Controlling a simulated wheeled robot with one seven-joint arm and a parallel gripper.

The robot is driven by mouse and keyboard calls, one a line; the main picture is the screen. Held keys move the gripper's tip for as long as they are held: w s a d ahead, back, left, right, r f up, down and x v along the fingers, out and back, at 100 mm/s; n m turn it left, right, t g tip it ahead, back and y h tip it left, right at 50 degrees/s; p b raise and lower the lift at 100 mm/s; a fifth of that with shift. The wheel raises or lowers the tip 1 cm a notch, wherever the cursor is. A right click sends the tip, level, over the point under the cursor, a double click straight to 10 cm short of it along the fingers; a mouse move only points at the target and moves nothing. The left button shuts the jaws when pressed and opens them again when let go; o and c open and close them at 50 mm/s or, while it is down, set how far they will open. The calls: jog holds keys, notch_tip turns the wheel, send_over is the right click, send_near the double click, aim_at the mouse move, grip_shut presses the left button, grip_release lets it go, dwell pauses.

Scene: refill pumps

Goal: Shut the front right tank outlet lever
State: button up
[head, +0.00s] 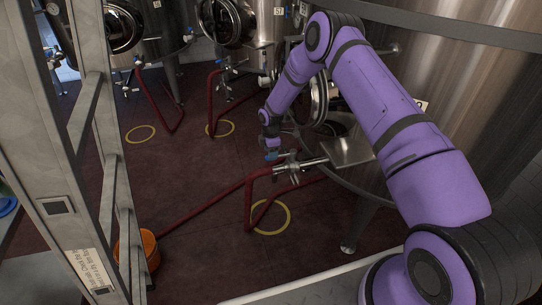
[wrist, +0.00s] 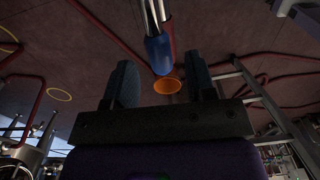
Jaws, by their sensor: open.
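The front right tank (head: 470,85) is a large steel vessel at the right of the head view. Its outlet pipe (head: 312,162) sticks out to the left, with a red hose (head: 249,195) hanging below. The outlet lever has a blue handle (head: 271,156), which also shows in the wrist view as a blue grip (wrist: 159,54) on a metal rod. My gripper (wrist: 160,72) is open, with the blue handle's end between or just beyond its fingertips; contact cannot be told. In the head view my gripper (head: 270,142) is small, just above the handle.
An orange bucket (head: 139,249) stands on the floor beside a grey metal ladder frame (head: 75,160). Yellow rings (head: 270,217) mark the dark red floor. More tanks (head: 225,20) with hoses stand behind. The floor left of the outlet is mostly clear.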

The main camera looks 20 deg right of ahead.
jog(key=shift+f, duration=1.15)
grip_shut()
jog(key=shift+s, duration=0.1)
